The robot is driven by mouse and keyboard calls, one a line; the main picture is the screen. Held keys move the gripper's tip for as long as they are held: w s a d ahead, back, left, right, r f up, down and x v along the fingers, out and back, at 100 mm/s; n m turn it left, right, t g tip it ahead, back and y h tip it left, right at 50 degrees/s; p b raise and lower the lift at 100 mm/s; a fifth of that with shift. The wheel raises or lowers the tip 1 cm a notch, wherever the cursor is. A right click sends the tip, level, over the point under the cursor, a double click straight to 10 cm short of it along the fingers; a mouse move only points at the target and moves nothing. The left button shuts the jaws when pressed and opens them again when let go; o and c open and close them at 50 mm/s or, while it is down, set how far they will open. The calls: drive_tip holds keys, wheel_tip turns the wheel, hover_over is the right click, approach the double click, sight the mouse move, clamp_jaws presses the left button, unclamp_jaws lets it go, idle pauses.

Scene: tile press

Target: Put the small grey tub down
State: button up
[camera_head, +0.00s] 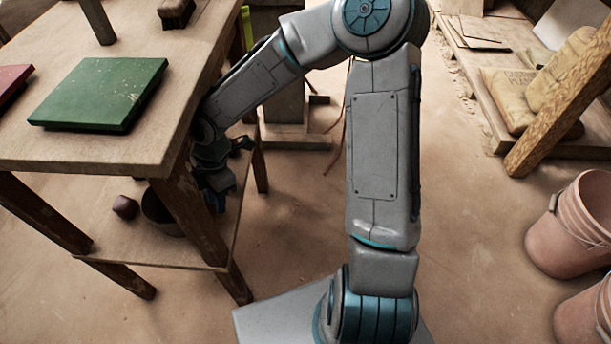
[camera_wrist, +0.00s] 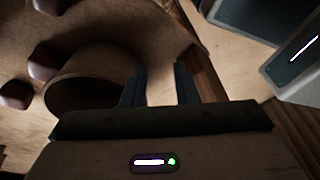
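The small grey tub (camera_head: 160,213) sits on the lower shelf of the wooden table, partly hidden behind a table leg. In the wrist view the tub (camera_wrist: 82,82) is to the left of my gripper (camera_wrist: 158,82), its round side near the left finger. My gripper's two fingers are apart, with no object visible between them. I cannot tell whether the left finger touches the tub. In the head view my gripper (camera_head: 217,192) is at the shelf's right side, partly hidden by my arm.
A brown lump (camera_head: 125,206) lies left of the tub on the lower shelf (camera_head: 135,245); several show in the wrist view (camera_wrist: 43,60). A table leg (camera_head: 190,210) stands close to my gripper. A green slab (camera_head: 100,92) lies on the tabletop. Pink buckets (camera_head: 575,235) stand far right.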

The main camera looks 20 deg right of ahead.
drive_tip(key=s+d+r+m+h, duration=0.2)
drive_tip(key=d+r+m, duration=0.1)
drive_tip(key=d+m, duration=0.25)
drive_tip(key=s+d+r+m+h, duration=0.2)
drive_tip(key=d+m, duration=0.3)
drive_tip(key=d, duration=0.2)
drive_tip(key=s+d+r+m+t+y, duration=0.2)
drive_tip(key=s+d+r+m, duration=0.4)
drive_tip(key=m, duration=0.6)
wheel_tip(320, 180, up, 3)
drive_tip(key=shift+s+d+f+t, duration=0.2)
drive_tip(key=shift+s+t, duration=0.2)
drive_tip(key=shift+s, duration=0.4)
wheel_tip(320, 180, up, 33)
drive_tip(key=t+p, duration=0.1)
drive_tip(key=p, duration=2.9)
drive_tip(key=shift+d+r+t, duration=0.15)
drive_tip(key=shift+d+t, duration=0.05)
drive_tip(key=shift+t, duration=0.1)
drive_tip(key=shift+m, duration=0.25)
